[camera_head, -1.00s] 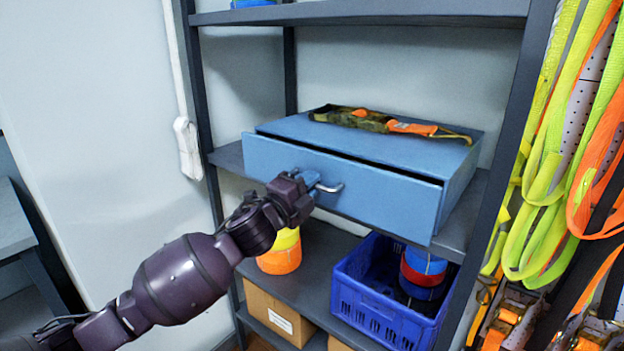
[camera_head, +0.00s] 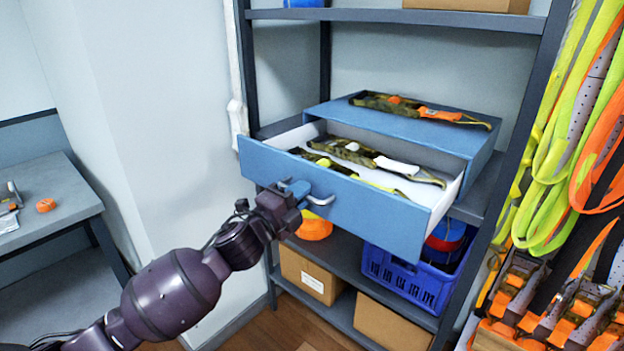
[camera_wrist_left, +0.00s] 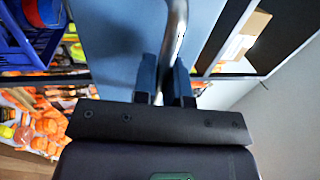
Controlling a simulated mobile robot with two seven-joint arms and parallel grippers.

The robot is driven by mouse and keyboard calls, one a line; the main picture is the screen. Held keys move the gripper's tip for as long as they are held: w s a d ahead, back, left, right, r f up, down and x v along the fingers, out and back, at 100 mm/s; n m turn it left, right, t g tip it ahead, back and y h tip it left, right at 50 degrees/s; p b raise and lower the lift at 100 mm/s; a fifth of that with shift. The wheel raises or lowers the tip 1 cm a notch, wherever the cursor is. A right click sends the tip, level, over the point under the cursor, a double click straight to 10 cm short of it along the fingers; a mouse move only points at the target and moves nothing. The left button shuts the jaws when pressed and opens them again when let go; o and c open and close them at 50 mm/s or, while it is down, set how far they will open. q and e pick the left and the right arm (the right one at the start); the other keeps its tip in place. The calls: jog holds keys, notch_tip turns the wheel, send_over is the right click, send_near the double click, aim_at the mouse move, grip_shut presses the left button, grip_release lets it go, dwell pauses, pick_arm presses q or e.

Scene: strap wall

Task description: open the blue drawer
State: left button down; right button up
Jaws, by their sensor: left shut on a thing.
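The blue drawer (camera_head: 338,201) sits in a blue cabinet (camera_head: 400,125) on the shelf and stands well out from it. Its white inside shows, with camouflage and yellow-green straps (camera_head: 352,153) lying in it. My left gripper (camera_head: 296,193) is at the front of the drawer, shut on the metal handle (camera_head: 322,200). In the left wrist view the handle (camera_wrist_left: 176,35) runs between the two fingers (camera_wrist_left: 165,82), with the blue drawer front (camera_wrist_left: 110,45) behind. My right gripper is not in view.
A camouflage and orange strap (camera_head: 420,108) lies on top of the cabinet. A blue crate (camera_head: 405,278) and cardboard boxes (camera_head: 312,274) stand on shelves below. Bright straps (camera_head: 570,140) hang at the right. A grey table (camera_head: 50,204) stands at the left.

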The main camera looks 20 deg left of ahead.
pick_arm(q)
jog(key=shift+r+p+v, duration=0.25)
jog(key=shift+p+v, duration=0.05)
jog(key=shift+v, duration=0.9)
jog(key=shift+r+p+v, duration=0.2)
jog(key=shift+p+v, duration=0.05)
jog(key=shift+v, duration=0.95)
jog(key=c, duration=1.2)
grip_release()
jog(key=shift+s, duration=0.1)
jog(key=b+v, duration=0.1)
jog(key=v, duration=0.9)
jog(key=shift+s+a, duration=0.15)
jog(key=shift+s, duration=0.25)
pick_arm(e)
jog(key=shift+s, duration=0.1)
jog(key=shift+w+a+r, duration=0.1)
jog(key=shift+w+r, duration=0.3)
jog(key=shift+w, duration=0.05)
